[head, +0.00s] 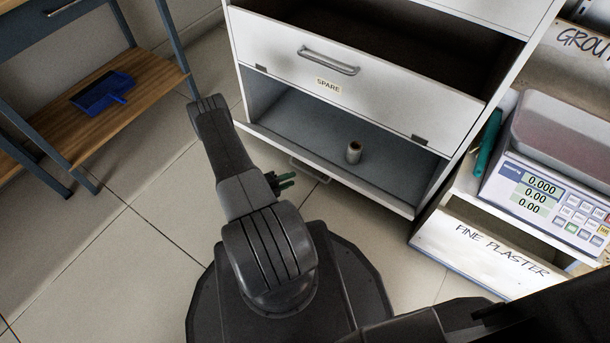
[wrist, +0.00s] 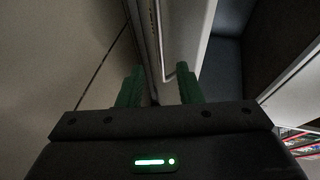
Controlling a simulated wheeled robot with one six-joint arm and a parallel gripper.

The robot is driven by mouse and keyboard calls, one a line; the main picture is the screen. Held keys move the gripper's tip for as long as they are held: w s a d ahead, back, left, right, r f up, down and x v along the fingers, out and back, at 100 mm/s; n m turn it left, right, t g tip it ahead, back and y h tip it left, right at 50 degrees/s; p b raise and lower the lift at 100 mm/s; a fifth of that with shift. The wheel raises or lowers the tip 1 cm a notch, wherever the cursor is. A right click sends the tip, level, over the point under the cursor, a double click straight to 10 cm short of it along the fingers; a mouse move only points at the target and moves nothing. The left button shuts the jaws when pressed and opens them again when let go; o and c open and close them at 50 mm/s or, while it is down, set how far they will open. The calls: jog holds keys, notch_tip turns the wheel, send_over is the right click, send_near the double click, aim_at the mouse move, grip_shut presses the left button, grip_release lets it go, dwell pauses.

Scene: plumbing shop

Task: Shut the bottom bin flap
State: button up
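The bottom bin (head: 300,112) of the white cabinet is open, with its grey inside showing. Its flap (head: 380,200) is down at the front, seen mostly as a pale edge, with a metal handle (head: 308,170) just below it. My gripper (head: 281,184) has green fingers and is low in front of the flap, just left of that handle. In the wrist view my gripper (wrist: 159,86) is open, its fingers apart. A pale panel edge and part of a handle (wrist: 185,72) are between and ahead of the fingers; contact cannot be told.
A small roll (head: 354,152) stands inside the bottom bin. Above is a white front labelled SPARE (head: 365,85) with a handle. A scale (head: 545,185) and a FINE PLASTER box (head: 490,250) are at right. A bench with a blue dustpan (head: 103,92) is left. Floor between is clear.

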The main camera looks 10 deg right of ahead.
jog(key=b+x, duration=0.1)
jog(key=x, duration=0.7)
jog(key=shift+b, duration=0.35)
grip_shut()
